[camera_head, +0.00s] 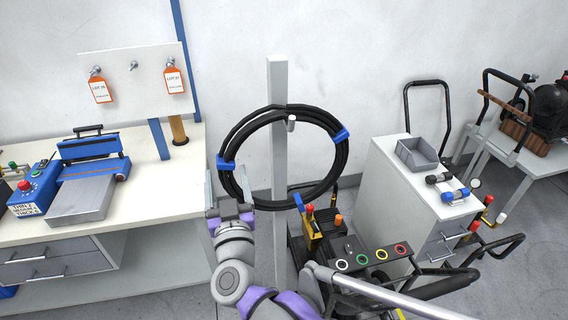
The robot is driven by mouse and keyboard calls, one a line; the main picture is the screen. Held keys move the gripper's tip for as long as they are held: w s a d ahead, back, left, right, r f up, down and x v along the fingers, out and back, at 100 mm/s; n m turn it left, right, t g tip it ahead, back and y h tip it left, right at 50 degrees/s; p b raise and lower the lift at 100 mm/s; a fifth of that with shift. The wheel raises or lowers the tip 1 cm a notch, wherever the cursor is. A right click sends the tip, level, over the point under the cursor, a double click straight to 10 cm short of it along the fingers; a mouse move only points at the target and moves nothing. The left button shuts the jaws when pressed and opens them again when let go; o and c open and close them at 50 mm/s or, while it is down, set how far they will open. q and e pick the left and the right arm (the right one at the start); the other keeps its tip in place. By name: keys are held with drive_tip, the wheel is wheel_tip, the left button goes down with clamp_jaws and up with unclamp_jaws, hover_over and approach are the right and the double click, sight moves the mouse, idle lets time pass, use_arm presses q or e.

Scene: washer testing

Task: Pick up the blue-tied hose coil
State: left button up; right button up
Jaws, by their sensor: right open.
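The black hose coil (336,172) has several blue ties and hangs as a loop on a peg near the top of a grey upright post (277,90). One blue tie (226,163) is on its left side, one on the upper right, and one at the lower right. My right gripper (227,183) is open and points up at the coil's lower left side, just below the left tie. In the picture its fingers stand on either side of the hose there; I cannot tell whether they touch it. My left gripper is not in view.
A workbench (140,145) with a blue-and-grey machine (90,180) and a board with orange tags (130,70) is at left. A yellow tool unit (318,230) stands behind the post's base. A white cabinet (400,180) with a grey bin (417,153) is at right.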

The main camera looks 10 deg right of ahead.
drive_tip(key=w, duration=0.5)
drive_tip(key=w+p, duration=0.1)
drive_tip(key=w, duration=0.2)
drive_tip(key=shift+w+r, duration=0.1)
drive_tip(key=shift+r, duration=0.2)
clamp_jaws()
idle(1.1)
